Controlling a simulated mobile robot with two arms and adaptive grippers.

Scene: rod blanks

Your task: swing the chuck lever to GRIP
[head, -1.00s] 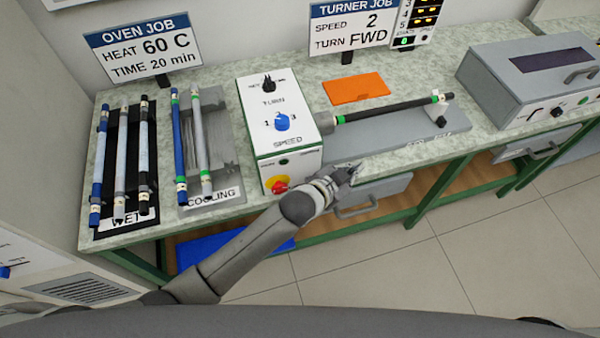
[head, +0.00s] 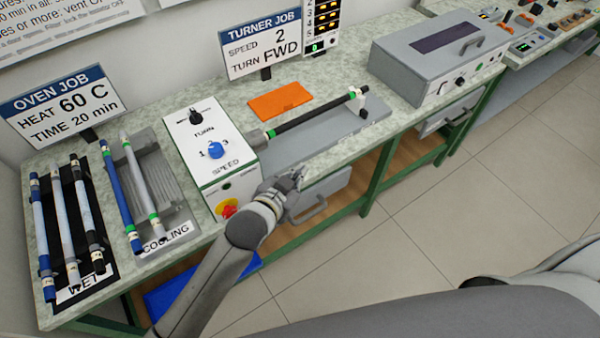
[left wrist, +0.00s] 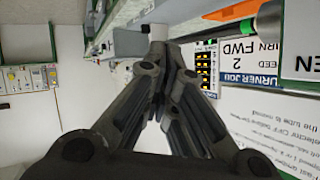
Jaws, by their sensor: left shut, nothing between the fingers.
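The turner (head: 213,165) is a white and green box with a TURN knob (head: 196,117), a blue SPEED knob (head: 216,150) and a red stop button (head: 228,208). A dark rod with green bands (head: 315,112) runs from its right side to a support post (head: 362,102). I cannot make out the chuck lever or its GRIP mark in either view. My left gripper (head: 297,177) is shut and empty, at the turner's front right corner by the bench edge. In the left wrist view its fingers (left wrist: 158,42) point toward the bench. My right gripper is out of view.
The WET rack (head: 80,280) and COOLING rack (head: 180,228) hold rods at the left. An orange mat (head: 280,101) lies behind the rod. A grey oven-like box (head: 440,60) stands to the right. A drawer (head: 325,192) is under the bench edge, near my gripper.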

